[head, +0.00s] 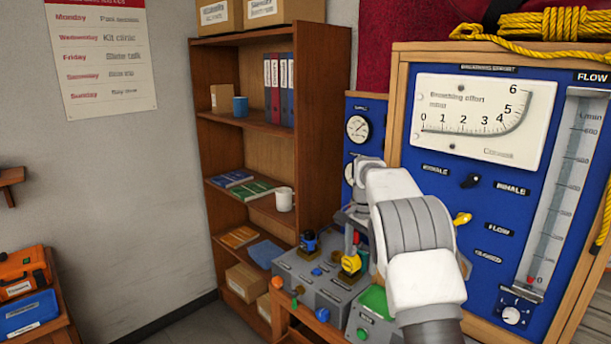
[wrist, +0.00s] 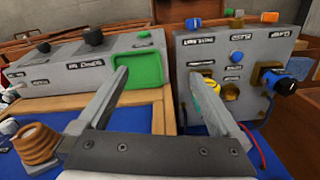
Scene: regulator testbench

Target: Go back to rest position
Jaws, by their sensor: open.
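My gripper (wrist: 160,95) shows in the wrist view with its two grey fingers spread apart and nothing between them. It is in front of a grey control box (wrist: 225,62) with a blue knob, yellow parts and labels. In the head view my white and grey arm reaches over the bench at centre right and hides most of the gripper. The grey control box (head: 310,283) shows left of the arm there, with a yellow and black part (head: 351,262) on top. Whether a finger touches the yellow part on the box cannot be told.
A blue test panel (head: 455,190) with a dial and flow tube stands right of my arm. A wooden shelf (head: 205,130) stands behind. Orange and blue cases (head: 28,312) are at far left.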

